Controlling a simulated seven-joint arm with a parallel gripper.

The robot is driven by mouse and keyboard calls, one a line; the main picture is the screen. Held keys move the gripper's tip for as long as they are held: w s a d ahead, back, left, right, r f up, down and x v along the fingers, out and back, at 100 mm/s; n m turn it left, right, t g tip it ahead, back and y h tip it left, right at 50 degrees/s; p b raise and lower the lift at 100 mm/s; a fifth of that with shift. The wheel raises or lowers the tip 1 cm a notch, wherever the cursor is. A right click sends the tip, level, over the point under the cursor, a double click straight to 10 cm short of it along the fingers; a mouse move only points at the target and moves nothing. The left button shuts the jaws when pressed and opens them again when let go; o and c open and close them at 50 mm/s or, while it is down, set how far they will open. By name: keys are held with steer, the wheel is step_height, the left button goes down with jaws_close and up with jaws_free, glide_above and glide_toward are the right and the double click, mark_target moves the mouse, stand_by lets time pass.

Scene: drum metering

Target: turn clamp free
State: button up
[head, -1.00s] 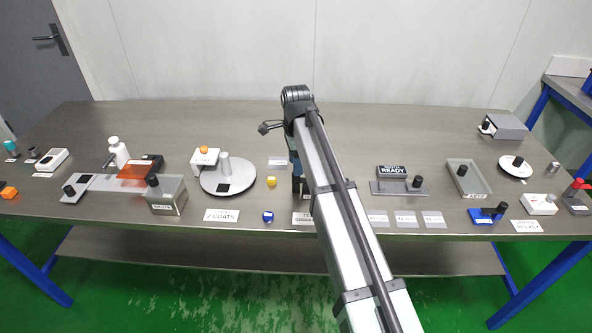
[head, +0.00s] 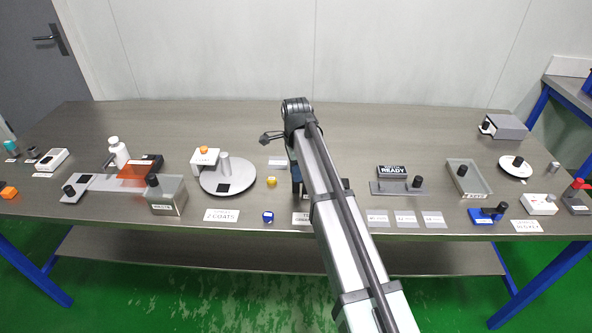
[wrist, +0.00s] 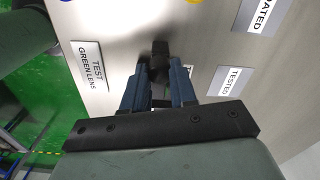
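My gripper (wrist: 160,72) points down at the table, its two blue fingers standing apart on either side of a small dark knob-like piece (wrist: 160,50). I cannot tell whether the fingers touch it, or whether it is the clamp. In the head view my arm hides most of the gripper (head: 297,186) and whatever is under it. The gripper is just behind a partly hidden white label (head: 301,219). In the wrist view the "TEST GREEN LENS" label (wrist: 90,66) lies left of the fingers.
A round grey plate (head: 212,186), a yellow piece (head: 271,181) and a blue piece (head: 267,217) are left of the gripper. A "READY" sign block (head: 391,171) and a tray (head: 484,179) are to the right.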

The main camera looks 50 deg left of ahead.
jaws_close()
steer(key=shift+n, duration=0.3)
steer(key=n, duration=1.7)
steer(key=shift+n, duration=0.3)
stand_by(0.4)
